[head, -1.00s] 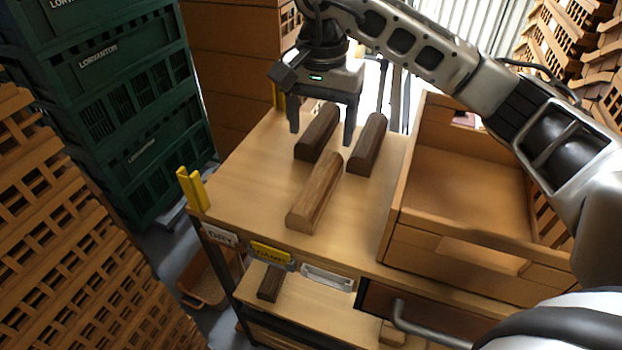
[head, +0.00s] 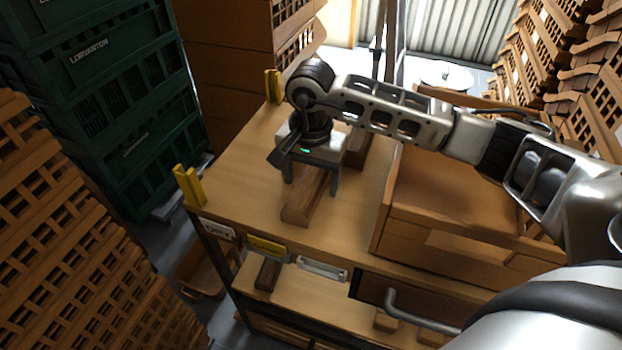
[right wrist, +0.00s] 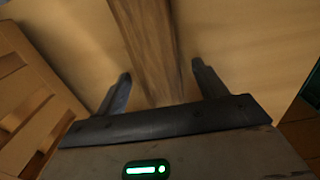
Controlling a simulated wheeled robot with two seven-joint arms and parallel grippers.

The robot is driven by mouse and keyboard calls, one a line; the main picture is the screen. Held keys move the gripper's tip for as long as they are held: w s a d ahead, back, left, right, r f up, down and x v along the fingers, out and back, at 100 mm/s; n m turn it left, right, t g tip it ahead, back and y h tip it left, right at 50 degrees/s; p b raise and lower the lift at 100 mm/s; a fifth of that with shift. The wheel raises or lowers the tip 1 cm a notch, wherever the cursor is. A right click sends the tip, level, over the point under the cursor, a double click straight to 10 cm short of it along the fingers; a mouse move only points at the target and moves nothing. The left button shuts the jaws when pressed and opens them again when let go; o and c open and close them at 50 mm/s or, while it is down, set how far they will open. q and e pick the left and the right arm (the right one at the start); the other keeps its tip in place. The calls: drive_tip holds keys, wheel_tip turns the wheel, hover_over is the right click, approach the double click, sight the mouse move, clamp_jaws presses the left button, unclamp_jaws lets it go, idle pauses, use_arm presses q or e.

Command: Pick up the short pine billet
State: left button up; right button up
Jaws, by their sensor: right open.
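A lighter brown wooden billet (head: 302,209) lies on the top of the wooden cart, its near end showing below my right gripper (head: 312,188). I take it for the short pine billet. My right gripper is open, pointing down, one finger on each side of the billet. In the right wrist view the billet (right wrist: 150,45) runs between the two open fingers (right wrist: 161,75), with a gap on both sides. The gripper and arm hide its far part. A darker billet (head: 357,150) shows partly behind the gripper. My left gripper is not in view.
An open brown box (head: 430,238) stands on the cart top (head: 240,180) to the right. Yellow posts (head: 188,186) mark the left corners. Green crates (head: 110,110) and slatted stacks stand at left. A lower shelf holds a dark block (head: 267,273).

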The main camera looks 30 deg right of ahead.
drive_tip(key=c, duration=1.2)
drive_tip(key=shift+o, duration=0.2)
drive_tip(key=shift+r, duration=0.1)
